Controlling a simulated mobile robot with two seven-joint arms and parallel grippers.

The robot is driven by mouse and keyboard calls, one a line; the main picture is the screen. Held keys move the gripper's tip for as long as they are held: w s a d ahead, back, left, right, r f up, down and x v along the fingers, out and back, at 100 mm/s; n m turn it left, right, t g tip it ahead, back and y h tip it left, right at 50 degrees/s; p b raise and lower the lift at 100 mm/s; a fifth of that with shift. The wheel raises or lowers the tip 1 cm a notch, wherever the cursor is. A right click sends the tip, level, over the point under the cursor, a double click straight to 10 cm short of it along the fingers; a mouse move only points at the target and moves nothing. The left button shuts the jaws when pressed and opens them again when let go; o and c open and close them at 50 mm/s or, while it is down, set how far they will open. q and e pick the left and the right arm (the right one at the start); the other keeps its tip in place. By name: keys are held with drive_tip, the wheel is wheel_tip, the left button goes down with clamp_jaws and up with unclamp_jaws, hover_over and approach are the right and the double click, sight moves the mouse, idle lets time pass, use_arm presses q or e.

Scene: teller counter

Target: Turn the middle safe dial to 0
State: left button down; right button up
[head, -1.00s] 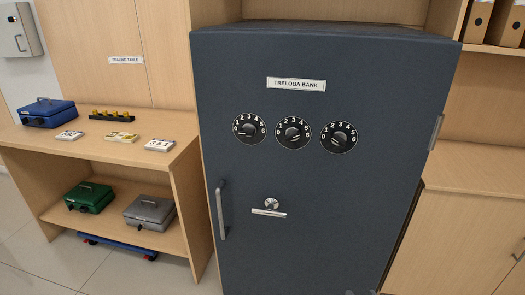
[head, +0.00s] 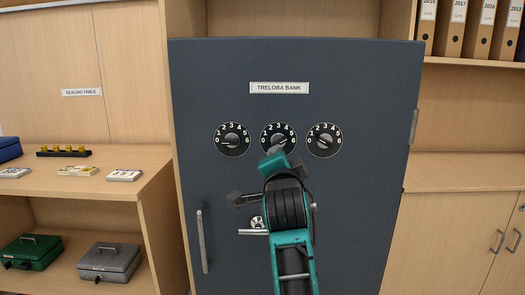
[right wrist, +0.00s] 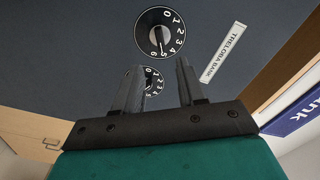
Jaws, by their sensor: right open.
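The middle safe dial (head: 283,131) is black with white numbers 0 to 6, on the dark safe door below the TRELOBA BANK sign. Its lower part is hidden behind my right gripper (head: 275,150) in the head view. The middle dial also shows large in the right wrist view (right wrist: 160,33), its white mark pointing near 5 or 6. My right gripper's fingers (right wrist: 158,66) are open and empty, apart from the dial, which lies beyond the tips. Another dial (right wrist: 150,80) shows partly behind the fingers. My left gripper is not in view.
The left dial (head: 232,140) and right dial (head: 324,140) flank the middle one closely. A vertical handle (head: 203,240) and a small lever (head: 253,232) stick out lower on the door. A sealing table (head: 155,190) stands left, a low cabinet (head: 455,220) right.

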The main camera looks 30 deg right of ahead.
sight(279, 142)
drive_tip(key=b+x, duration=0.1)
drive_tip(key=x, duration=1.1)
drive_tip(key=shift+b, duration=0.35)
drive_tip(key=shift+d, duration=0.1)
clamp_jaws()
